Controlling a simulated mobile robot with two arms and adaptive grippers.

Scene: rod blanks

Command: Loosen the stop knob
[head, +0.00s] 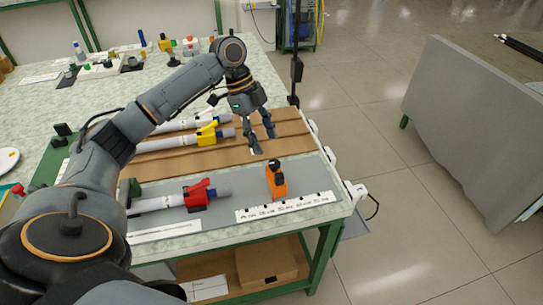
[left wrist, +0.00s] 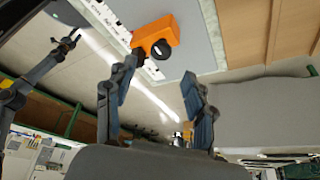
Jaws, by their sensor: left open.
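The stop is an orange block (head: 279,186) on the grey strip along the bench's near edge, just behind the white scale. In the left wrist view the orange block (left wrist: 152,31) and the round black knob (left wrist: 162,49) show beyond the fingertips. My left gripper (head: 263,141) is above the wooden boards, behind the stop and slightly to its left in the head view. Its fingers are spread and empty, pointing down, apart from the knob. In the left wrist view the knob lies between the fingers' lines (left wrist: 158,72).
A red clamp (head: 197,194) with a rod lies left of the stop. A yellow clamp (head: 208,134) with a rod lies on the boards. The scale (head: 285,207) runs along the front. The bench ends just right of the stop; open floor lies beyond.

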